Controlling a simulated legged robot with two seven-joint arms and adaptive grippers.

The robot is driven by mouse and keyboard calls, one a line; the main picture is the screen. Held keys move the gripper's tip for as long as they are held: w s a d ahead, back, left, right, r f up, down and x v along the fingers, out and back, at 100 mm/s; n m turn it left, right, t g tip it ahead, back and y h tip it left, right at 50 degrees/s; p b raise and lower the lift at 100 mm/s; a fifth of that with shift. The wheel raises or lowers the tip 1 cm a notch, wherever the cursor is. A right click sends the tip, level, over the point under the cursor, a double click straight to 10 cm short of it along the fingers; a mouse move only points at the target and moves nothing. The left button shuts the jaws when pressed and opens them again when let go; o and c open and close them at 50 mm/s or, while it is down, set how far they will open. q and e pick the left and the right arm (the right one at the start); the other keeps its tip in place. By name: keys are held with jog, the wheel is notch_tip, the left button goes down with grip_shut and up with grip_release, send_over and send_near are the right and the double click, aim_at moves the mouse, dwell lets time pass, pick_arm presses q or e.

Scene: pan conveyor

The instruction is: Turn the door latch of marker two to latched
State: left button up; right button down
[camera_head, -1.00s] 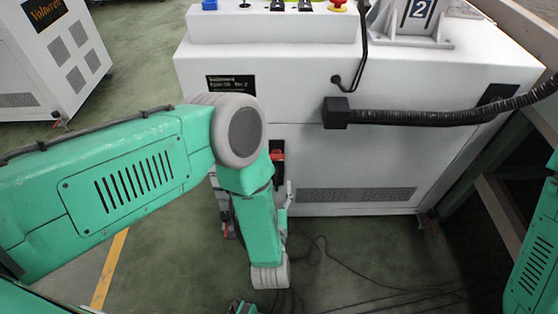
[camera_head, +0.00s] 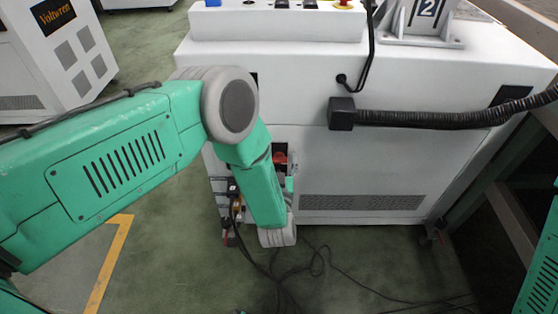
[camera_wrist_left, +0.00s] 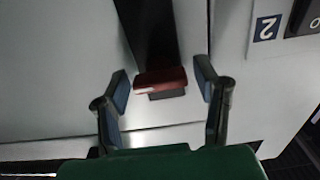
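The red latch handle (camera_wrist_left: 160,78) sits on a dark upright plate in a white front panel. It also shows, partly covered by my arm, in a dark recess of the white cabinet (camera_head: 390,170) in the head view (camera_head: 280,158). My left gripper (camera_wrist_left: 163,80) is open, with one finger on each side of the handle and a gap visible on both sides. In the head view my left forearm hides most of this gripper. A label with a 2 (camera_wrist_left: 267,28) shows upside down right of the handle. My right gripper is not in view.
A black ribbed hose (camera_head: 440,118) runs from the cabinet front to the right. A black cable (camera_head: 365,55) hangs above. Loose cables (camera_head: 320,260) lie on the floor. A bracket marked 2 (camera_head: 428,12) stands on top. Another white cabinet (camera_head: 55,60) is far left.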

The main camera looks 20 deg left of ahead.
pick_arm(q)
jog(key=shift+d, duration=0.25)
jog(key=c, duration=0.8)
jog(key=shift+o, duration=0.2)
jog(key=shift+a+n, duration=0.3)
jog(key=shift+a, duration=0.05)
jog(key=shift+d+n+p, duration=0.15)
jog(key=shift+n+p, duration=0.4)
jog(key=shift+n, duration=0.25)
jog(key=n+p, duration=0.1)
jog(key=n, duration=0.2)
jog(key=shift+n, duration=0.3)
jog(key=shift+n+p, duration=0.4)
jog(key=shift+n, duration=0.5)
jog(key=n, duration=0.2)
jog(key=n+p, duration=0.1)
jog(key=n, duration=0.2)
jog(key=shift+s+a+f, duration=0.1)
jog(key=shift+a+f, duration=0.05)
jog(key=shift+a, duration=0.05)
jog(key=n, duration=0.5)
jog(key=shift+f, duration=0.15)
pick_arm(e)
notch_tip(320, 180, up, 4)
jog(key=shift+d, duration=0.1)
pick_arm(q)
jog(key=shift+n, duration=0.3)
